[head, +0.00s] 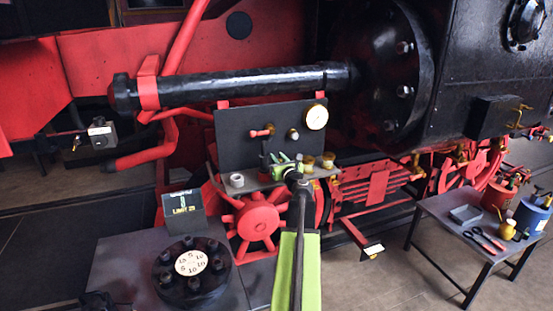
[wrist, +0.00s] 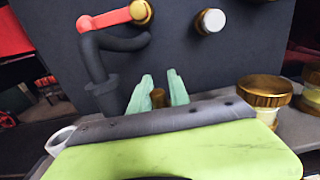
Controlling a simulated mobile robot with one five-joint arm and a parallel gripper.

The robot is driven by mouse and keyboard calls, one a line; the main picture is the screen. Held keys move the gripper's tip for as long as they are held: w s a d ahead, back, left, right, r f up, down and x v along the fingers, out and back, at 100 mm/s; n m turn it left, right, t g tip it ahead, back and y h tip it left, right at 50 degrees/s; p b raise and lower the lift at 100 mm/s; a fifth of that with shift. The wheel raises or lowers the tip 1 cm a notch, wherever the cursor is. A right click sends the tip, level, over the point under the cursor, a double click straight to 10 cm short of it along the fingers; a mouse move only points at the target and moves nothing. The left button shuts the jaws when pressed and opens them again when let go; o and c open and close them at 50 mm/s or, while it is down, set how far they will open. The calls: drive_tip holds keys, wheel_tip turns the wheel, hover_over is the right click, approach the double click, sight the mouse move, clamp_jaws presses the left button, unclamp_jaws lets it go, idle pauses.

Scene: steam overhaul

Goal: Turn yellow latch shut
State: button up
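A small yellow-brass latch-like piece (head: 521,108) sticks out at the right side of a black box (head: 490,117) on the engine, at the far right of the head view. I cannot tell its exact position, and it is not in the wrist view. My gripper (head: 285,161) is at the shelf below the dark gauge panel, far left of that box. In the wrist view my gripper (wrist: 158,92) shows two pale green fingers standing apart. A small brass piece (wrist: 158,98) shows in the gap between them; I cannot tell whether they touch it.
The dark panel (head: 240,155) carries a red lever (head: 261,132), a pale knob (head: 293,134) and a gauge (head: 316,117). Brass caps (wrist: 262,93) stand right of my gripper. A side table (head: 455,235) with tools and pots stands at right. Floor shows between the tables.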

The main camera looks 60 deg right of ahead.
clamp_jaws()
drive_tip(key=shift+d, duration=0.1)
drive_tip(key=shift+g+h, duration=0.3)
drive_tip(key=shift+h, duration=0.1)
drive_tip(key=shift+m+g+h, duration=0.5)
drive_tip(key=shift+m+h, duration=0.1)
drive_tip(key=shift+m, duration=0.2)
drive_tip(key=shift+m+g+h, duration=0.6)
drive_tip(key=shift+g, duration=0.2)
drive_tip(key=shift+s+d+m+g+h, duration=0.15)
drive_tip(key=shift+m+g+h, duration=0.45)
drive_tip(key=shift+g, duration=0.3)
drive_tip(key=shift+s+d+m+g+h, duration=0.1)
drive_tip(key=shift+m+g+h, duration=0.4)
drive_tip(key=shift+m+g, duration=0.3)
drive_tip(key=shift+g, duration=0.3)
